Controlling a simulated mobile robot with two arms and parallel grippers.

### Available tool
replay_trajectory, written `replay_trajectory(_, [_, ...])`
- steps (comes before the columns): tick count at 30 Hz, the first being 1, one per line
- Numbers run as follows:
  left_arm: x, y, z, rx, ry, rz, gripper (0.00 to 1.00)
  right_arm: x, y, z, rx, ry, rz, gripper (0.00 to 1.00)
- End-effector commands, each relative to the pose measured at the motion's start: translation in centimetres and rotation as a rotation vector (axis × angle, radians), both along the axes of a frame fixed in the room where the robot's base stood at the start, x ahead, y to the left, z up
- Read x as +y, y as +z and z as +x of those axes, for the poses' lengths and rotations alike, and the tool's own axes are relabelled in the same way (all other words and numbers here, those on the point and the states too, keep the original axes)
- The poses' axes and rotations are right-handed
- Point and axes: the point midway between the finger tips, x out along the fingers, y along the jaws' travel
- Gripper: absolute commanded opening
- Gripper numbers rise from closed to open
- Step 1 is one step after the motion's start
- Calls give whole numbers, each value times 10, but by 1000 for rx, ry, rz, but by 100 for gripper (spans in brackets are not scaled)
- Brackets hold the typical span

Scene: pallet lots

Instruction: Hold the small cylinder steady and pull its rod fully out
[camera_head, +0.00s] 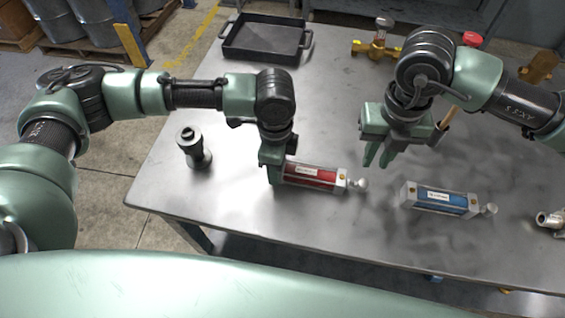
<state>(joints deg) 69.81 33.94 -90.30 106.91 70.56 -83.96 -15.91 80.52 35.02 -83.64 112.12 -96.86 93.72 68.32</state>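A red cylinder (311,177) with silver end caps and a white label lies on the metal table. Its short rod ends in a round knob (361,184) on the right, close to the body. My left gripper (273,172) is down at the red cylinder's left end and appears shut on it; the far finger is hidden. A blue cylinder (443,199) of similar size lies to the right, its rod knob (490,209) also pointing right. My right gripper (378,160) is empty, pointing down above the table, its fingers a little apart, above and right of the red cylinder's knob.
A dark upright fitting (194,149) stands at the left. A black tray (266,38) is at the back, with a brass valve assembly (378,48) to its right. A metal fitting (551,219) lies at the right edge. The table between the cylinders is clear.

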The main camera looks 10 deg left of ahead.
Motion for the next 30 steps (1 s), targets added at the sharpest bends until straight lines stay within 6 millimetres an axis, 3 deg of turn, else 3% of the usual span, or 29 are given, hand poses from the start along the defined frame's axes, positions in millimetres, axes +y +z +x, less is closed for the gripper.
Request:
replay_trajectory(8, [0,1,1,-1,1,0,0,1,-3,4,21,-12,-16,0])
replay_trajectory(21, [0,1,1,-2,1,-1,0,17,-32,48,302,-204,-249,0])
replay_trajectory(30, [0,1,1,-2,1,-1,0,36,-25,70,447,-369,-374,0])
